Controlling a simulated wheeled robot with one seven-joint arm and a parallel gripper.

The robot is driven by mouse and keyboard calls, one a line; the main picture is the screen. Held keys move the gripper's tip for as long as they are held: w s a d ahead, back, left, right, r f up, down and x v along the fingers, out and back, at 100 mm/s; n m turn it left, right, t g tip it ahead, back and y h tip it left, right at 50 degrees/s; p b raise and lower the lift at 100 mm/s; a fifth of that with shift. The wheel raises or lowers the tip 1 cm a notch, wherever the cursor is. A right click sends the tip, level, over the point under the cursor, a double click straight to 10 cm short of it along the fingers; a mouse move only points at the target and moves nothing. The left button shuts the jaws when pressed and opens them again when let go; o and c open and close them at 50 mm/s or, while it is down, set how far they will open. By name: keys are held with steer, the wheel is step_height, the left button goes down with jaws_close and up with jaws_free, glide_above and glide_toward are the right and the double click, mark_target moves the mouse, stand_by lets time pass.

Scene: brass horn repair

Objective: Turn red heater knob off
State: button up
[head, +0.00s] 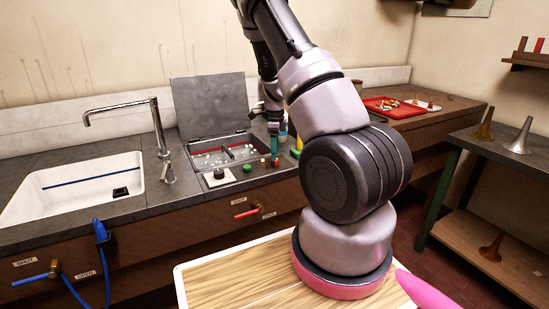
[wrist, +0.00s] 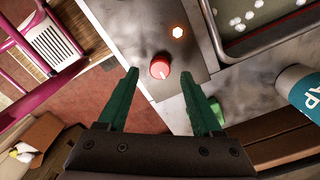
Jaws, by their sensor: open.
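The red heater knob (wrist: 160,68) shows in the wrist view on a grey panel, round with a pale pointer line on its face.
The bath (head: 225,155) with white bits stands beside the panel, its lid (head: 211,105) raised. A blue-and-white container (wrist: 300,90) is close on the right in the wrist view. A sink (head: 75,185) is left.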

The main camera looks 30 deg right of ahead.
steer(key=shift+f, duration=1.4)
jaws_close()
